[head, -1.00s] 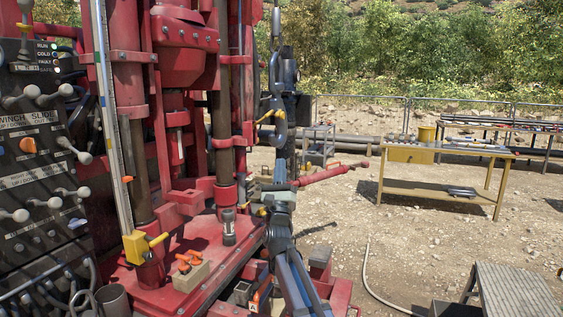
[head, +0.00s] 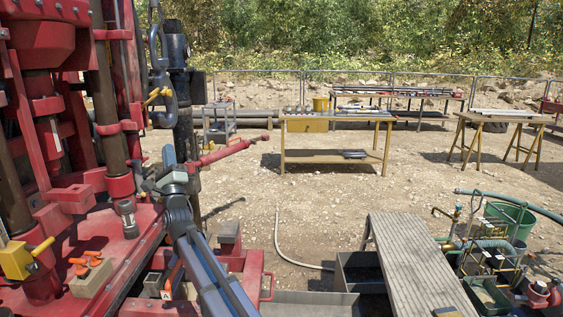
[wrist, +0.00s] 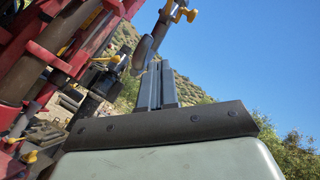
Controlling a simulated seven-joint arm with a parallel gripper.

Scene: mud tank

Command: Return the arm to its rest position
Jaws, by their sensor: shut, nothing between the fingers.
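My gripper shows in the wrist view (wrist: 159,72), its two dark fingers pressed together with nothing between them. The pale hand casing fills the bottom of that view. The fingers point up towards a hanging hook (wrist: 145,52) with a yellow latch; I cannot tell the gap between them. In the head view my blue and grey arm (head: 205,255) reaches up from the bottom edge, beside the red drill rig (head: 85,235).
The rig's red mast and lever block (head: 92,278) stand close on the left. A yellow workbench (head: 335,155) stands beyond open gravel. A grey ramp-like platform (head: 415,255) and a cluster of hoses and green tubs (head: 510,225) are at right.

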